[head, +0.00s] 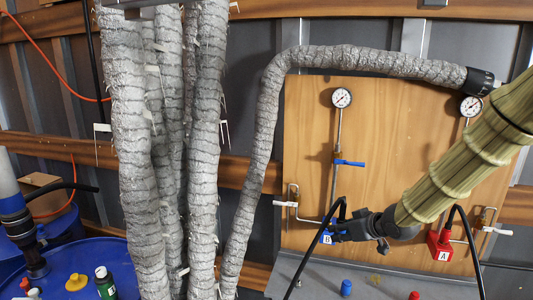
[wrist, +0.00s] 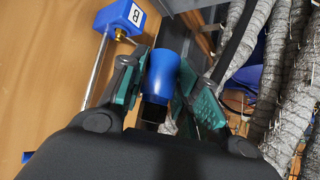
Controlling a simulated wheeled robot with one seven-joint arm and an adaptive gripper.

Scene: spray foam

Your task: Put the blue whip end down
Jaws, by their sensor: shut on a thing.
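My gripper (head: 352,231) is in front of the wooden panel, close to the blue block marked B (head: 326,238). In the wrist view its two green-padded fingers (wrist: 155,88) are shut on the blue whip end (wrist: 164,68), a blue cylinder with a dark part below it. The whip end is between the fingers and apart from the B block (wrist: 122,18), which is on a metal pipe at upper left. In the head view the gripper largely hides the whip end. A black hose (head: 318,228) arches down beside the gripper.
The wooden panel (head: 400,130) carries gauges, valves and a red block marked A (head: 439,244). A grey ledge (head: 320,284) below holds a blue cap (head: 346,287) and a red cap (head: 413,295). Thick grey wrapped hoses (head: 205,150) hang to the left, by a blue drum (head: 95,258).

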